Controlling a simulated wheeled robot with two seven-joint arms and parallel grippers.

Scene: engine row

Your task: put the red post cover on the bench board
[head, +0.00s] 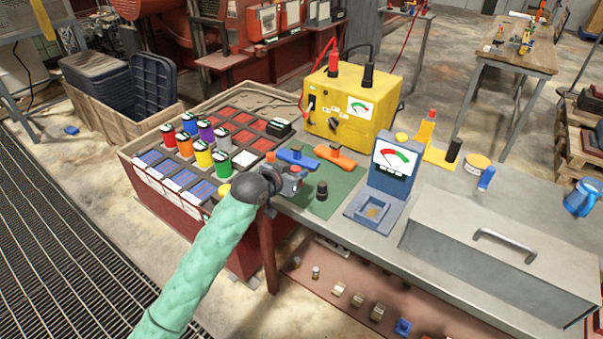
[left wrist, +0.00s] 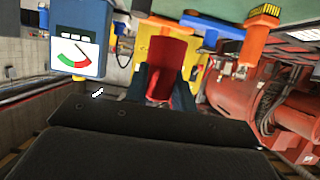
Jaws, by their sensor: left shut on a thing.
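My left gripper (head: 288,182) is shut on the red post cover at the front edge of the bench. In the left wrist view the red post cover (left wrist: 166,62) sits between the two dark fingers (left wrist: 163,86). In the head view the gripper and arm mostly hide it. The green bench board (head: 341,184) lies just right of the gripper. A black knob or post (head: 322,190) stands on it, with a blue clamp-like piece (head: 297,157) and an orange one (head: 335,156) at its back. My right gripper is not in view.
A yellow meter box (head: 350,104) with red and black plugs stands behind the board. A blue gauge stand (head: 391,175) is to its right, then a grey lidded box (head: 500,250). Left is a crate (head: 150,192) with several coloured jars.

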